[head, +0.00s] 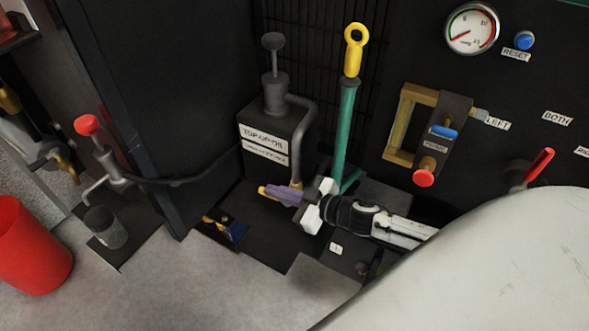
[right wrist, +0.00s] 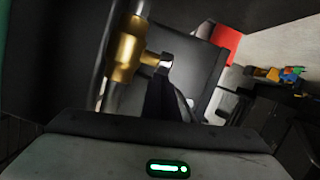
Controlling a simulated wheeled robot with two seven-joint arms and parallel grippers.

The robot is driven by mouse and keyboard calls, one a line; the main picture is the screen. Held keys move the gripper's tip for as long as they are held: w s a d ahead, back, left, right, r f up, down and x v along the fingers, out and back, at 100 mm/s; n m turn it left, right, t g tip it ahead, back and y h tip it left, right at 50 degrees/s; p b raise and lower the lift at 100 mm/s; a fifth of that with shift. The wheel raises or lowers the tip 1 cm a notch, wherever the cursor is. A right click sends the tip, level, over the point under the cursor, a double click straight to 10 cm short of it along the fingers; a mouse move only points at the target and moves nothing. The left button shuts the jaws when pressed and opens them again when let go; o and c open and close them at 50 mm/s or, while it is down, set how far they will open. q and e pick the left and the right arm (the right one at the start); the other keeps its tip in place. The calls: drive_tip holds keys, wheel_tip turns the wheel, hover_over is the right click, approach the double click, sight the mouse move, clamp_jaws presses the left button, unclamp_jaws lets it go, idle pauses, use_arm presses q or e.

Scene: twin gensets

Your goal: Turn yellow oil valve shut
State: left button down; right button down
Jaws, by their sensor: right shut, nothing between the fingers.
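The yellow oil valve (head: 264,191) shows in the head view as a small yellow end at the foot of the grey pipe, beside the black oil box. In the right wrist view a brass-yellow valve body (right wrist: 125,52) sits on a metal pipe, with a dark stub on its side. My right gripper (head: 280,195) reaches in from the right, its purple-looking fingers shut and empty beside the valve. They hide part of it, and I cannot tell whether they touch it. My left gripper is not in view.
The black oil box (head: 262,165) with a hand pump on top stands behind the valve. A green lever (head: 344,125) with a yellow ring rises close to my right gripper. The yellow bracket (head: 393,158) and gauge (head: 472,28) are on the panel. A red bin (head: 28,250) stands left.

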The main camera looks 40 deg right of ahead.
drive_tip(key=s+d+r+p, duration=0.2)
drive_tip(key=s+r+p, duration=0.2)
drive_tip(key=s, duration=0.5)
wheel_tip(320, 180, up, 2)
drive_tip(key=shift+d+r, duration=0.15)
drive_tip(key=shift+d, duration=0.25)
